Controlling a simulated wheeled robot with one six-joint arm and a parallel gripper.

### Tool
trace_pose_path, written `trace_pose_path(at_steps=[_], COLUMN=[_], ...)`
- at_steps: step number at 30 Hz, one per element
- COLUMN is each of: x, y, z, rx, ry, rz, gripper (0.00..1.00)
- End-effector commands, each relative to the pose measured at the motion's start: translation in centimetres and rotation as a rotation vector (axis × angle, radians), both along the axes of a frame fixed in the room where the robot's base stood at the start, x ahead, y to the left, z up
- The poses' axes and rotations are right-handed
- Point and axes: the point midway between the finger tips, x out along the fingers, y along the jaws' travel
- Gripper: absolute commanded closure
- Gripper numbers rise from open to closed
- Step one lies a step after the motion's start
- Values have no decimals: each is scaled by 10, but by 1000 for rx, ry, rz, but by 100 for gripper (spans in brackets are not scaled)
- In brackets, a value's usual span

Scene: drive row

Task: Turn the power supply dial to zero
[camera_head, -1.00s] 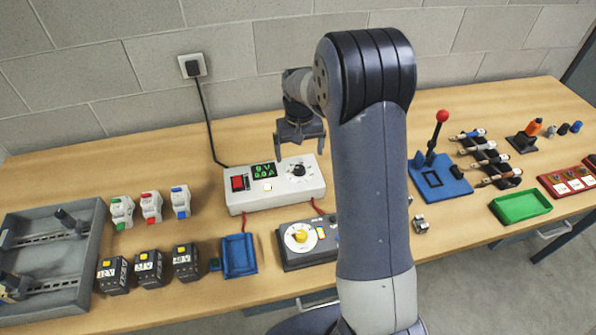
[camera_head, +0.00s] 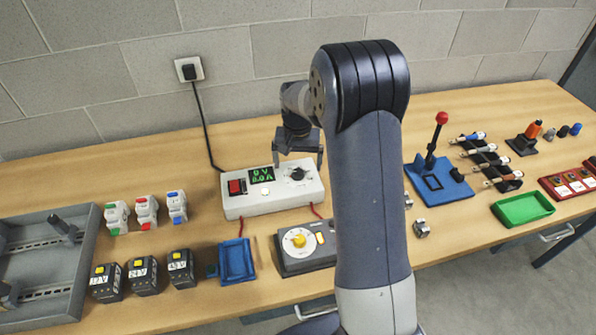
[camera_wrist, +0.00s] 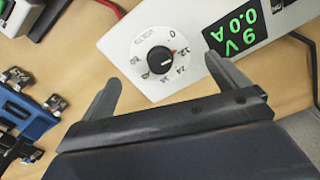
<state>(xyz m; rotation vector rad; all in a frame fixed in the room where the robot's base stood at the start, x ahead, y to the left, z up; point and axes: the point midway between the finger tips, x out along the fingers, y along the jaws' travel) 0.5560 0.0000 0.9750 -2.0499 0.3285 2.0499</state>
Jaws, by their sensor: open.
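The power supply (camera_head: 245,205) is a white box in the middle of the bench, with a red switch (camera_head: 236,187) and a green-lit display (camera_head: 262,174). In the wrist view the display (camera_wrist: 236,32) seems to read 9 V and 0.0 A. The dial (camera_head: 297,174) also shows in the head view. My gripper (camera_head: 298,164) is open and empty just above the dial. In the wrist view my gripper's fingers (camera_wrist: 165,72) straddle the dial without visible contact.
A device with a yellow-centred dial (camera_head: 300,240) and a blue tray (camera_head: 237,259) lie in front of the supply. Breakers (camera_head: 147,212) stand to its left. A blue base with a red-knobbed lever (camera_head: 437,150) stands to the right. A wall plug (camera_head: 189,70) is behind.

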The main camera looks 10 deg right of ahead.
Motion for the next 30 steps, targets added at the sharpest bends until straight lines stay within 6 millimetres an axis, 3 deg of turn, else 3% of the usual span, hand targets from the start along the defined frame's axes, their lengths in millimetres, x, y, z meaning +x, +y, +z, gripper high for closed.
trace_pose_path(at_steps=[13,30], x=[0,0], y=[0,0], z=[-2,-24], rx=[0,0], ry=[0,0], rz=[-32,-31], gripper=[5,5])
